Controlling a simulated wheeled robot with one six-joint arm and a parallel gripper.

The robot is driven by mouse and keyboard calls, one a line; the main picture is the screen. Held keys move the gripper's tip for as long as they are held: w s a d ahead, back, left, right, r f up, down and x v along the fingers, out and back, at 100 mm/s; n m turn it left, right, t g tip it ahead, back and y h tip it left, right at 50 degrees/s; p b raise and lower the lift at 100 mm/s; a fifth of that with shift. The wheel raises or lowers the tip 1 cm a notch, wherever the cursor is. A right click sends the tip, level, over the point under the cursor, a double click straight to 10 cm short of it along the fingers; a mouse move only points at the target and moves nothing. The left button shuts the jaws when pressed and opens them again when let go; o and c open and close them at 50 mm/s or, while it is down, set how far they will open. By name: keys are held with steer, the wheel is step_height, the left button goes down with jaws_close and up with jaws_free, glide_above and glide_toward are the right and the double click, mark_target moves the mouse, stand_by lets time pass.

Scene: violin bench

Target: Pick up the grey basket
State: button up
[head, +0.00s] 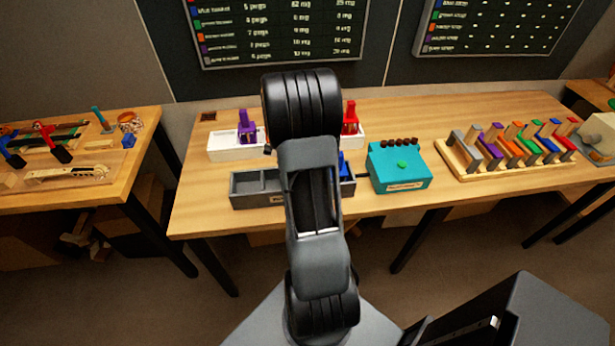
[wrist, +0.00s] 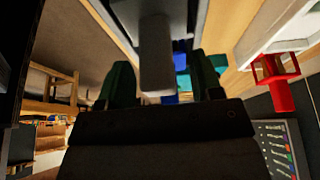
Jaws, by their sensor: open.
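My gripper (wrist: 161,70) is open in the wrist view, with one dark finger on each side of a grey upright block. This block looks like the handle of the grey basket (wrist: 156,62); its shape fits the handled baskets nearby. The fingers stand apart from it with gaps on both sides. The rest of the basket is dark and hard to make out. In the head view my arm covers the gripper, and I cannot pick out the grey basket there.
A grey compartment tray (head: 258,199) stands behind my arm, with a blue basket (head: 343,166) at its right end. Purple (head: 248,128) and red (head: 350,118) baskets are on white trays behind. A teal box (head: 400,172) and a peg rack (head: 508,165) are to the right.

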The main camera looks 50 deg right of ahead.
steer(key=shift+s+d+f, duration=0.1)
steer(key=shift+f, duration=0.3)
jaws_close()
stand_by(0.4)
